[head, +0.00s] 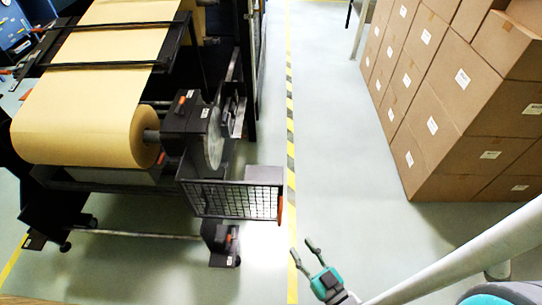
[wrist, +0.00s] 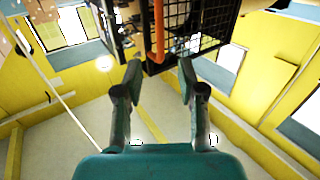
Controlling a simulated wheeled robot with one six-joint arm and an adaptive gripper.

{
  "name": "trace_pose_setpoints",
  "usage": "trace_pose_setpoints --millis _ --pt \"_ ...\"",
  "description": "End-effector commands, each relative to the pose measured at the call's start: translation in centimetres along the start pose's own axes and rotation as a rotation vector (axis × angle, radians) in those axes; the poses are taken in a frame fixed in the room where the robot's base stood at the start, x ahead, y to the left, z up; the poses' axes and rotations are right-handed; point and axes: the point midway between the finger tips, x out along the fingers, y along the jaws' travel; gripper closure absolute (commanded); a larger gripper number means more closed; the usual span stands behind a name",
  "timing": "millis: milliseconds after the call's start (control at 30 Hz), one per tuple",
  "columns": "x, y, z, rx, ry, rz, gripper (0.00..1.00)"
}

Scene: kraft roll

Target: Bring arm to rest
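My gripper (head: 311,253) shows at the lower middle of the head view, at the end of my pale arm that reaches in from the lower right. Its two dark fingers are spread apart with nothing between them. In the wrist view my gripper (wrist: 160,80) also shows with its fingers apart and empty. It hangs clear of the machine, just right of the machine's mesh guard (head: 232,200). The mesh guard also shows beyond the fingertips in the wrist view (wrist: 205,25).
A large kraft paper roll (head: 75,135) sits in the machine at the left. Stacked cardboard boxes (head: 440,125) stand at the right. Between them is clear pale floor (head: 335,150) with a yellow and black striped line (head: 290,120). An orange bar (wrist: 158,30) shows near the guard.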

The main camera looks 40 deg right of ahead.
Motion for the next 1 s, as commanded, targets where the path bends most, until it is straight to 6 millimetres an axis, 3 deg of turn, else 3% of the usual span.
trace_pose_setpoints --millis 233,367,500,667,867,1000 --pt "-0.1 -0.2 0.2 0.004 -0.011 -0.004 0.61" --pt "-1.1 -1.7 1.3 0.029 -0.092 -0.031 0.61" --pt "-3.6 -3.9 3.1 0.065 -0.25 -0.058 0.61" --pt "-7.2 -5.0 4.0 0.074 -0.403 -0.041 0.61" --pt "-11.1 -4.5 2.7 0.042 -0.488 0.005 0.61" --pt "-12.9 -3.9 0.1 0.01 -0.474 0.023 0.61"
